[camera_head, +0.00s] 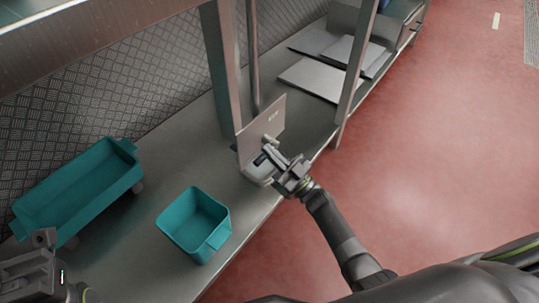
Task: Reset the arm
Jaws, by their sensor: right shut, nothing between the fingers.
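My right arm comes in from the lower right. Its gripper (272,156) is shut and empty, over the bench edge in front of a small grey device with an upright panel (262,122). The gripper hides part of the device, and I cannot tell whether they touch. My left gripper (40,258) is in the lower left corner, in front of the near end of the long teal tray. It is partly cut off by the frame, and I cannot tell whether it is open.
A long teal tray (127,152) and a smaller teal bin (188,238), both seemingly empty, stand on the steel bench (112,247). Metal posts (223,70) rise from the bench. Flat grey plates (310,78) lie farther back. The red floor (450,130) at right is clear.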

